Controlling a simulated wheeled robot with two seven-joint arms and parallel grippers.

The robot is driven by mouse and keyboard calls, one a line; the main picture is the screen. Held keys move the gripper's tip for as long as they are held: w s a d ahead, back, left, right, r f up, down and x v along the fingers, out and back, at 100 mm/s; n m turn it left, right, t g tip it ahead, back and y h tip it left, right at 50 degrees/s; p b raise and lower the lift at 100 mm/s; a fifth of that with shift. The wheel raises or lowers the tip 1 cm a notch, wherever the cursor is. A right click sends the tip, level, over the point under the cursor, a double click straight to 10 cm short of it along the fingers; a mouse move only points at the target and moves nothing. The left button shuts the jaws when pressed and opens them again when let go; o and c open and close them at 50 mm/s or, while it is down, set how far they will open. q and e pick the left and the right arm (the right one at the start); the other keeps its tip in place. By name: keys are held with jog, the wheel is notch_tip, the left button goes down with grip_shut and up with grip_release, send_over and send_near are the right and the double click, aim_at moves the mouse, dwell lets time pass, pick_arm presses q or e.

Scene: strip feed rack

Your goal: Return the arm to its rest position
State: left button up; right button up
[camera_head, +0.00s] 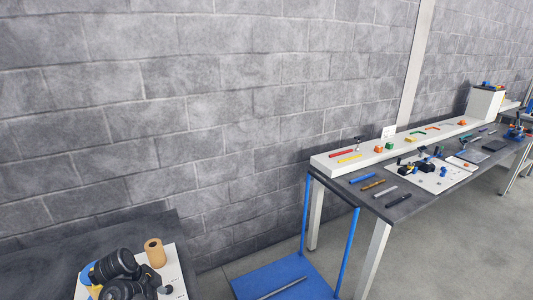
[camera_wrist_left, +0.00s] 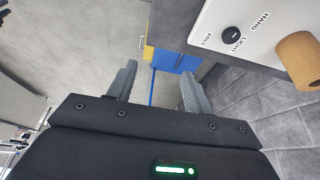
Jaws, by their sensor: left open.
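My left gripper (camera_wrist_left: 158,88) shows in the left wrist view, its two grey fingers apart with nothing between them. Beyond the fingers are grey floor and a blue surface (camera_wrist_left: 180,62). A white panel (camera_wrist_left: 225,18) with printed words and a black round spot is at the upper right, apart from the fingers. A tan roll (camera_wrist_left: 300,58) is on it at the right edge. In the head view, black rounded parts cover some of the white panel (camera_head: 174,273) at lower left; I cannot tell my gripper's fingers there. My right gripper is in neither view.
A long grey table (camera_head: 410,203) at right holds several tools, coloured strips and a white mat. A white raised shelf (camera_head: 330,164) runs along its back. A blue-framed floor platform (camera_head: 262,280) stands at its left end. A block wall closes the back.

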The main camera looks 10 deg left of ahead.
pick_arm(q)
jog(key=s+f+n+y, duration=0.2)
jog(key=s+n+y, duration=0.2)
jog(key=s, duration=0.5)
jog(key=s+d+n, duration=0.4)
jog(key=s+d, duration=1)
jog(key=s, duration=0.1)
notch_tip(320, 180, down, 32)
jog(key=b, duration=0.7)
jog(key=s+a+f+g+b, duration=0.1)
jog(key=s+f+b, duration=0.2)
jog(key=s+f, duration=0.6)
jog(key=s+a+f+b, duration=0.1)
jog(key=s+f+b, duration=0.2)
jog(key=s+f, duration=0.5)
notch_tip(320, 180, down, 6)
jog(key=shift+s+a+g+h, duration=0.3)
jog(key=shift+s+a+g, duration=0.05)
jog(key=shift+a+g, duration=0.05)
jog(key=shift+s, duration=0.1)
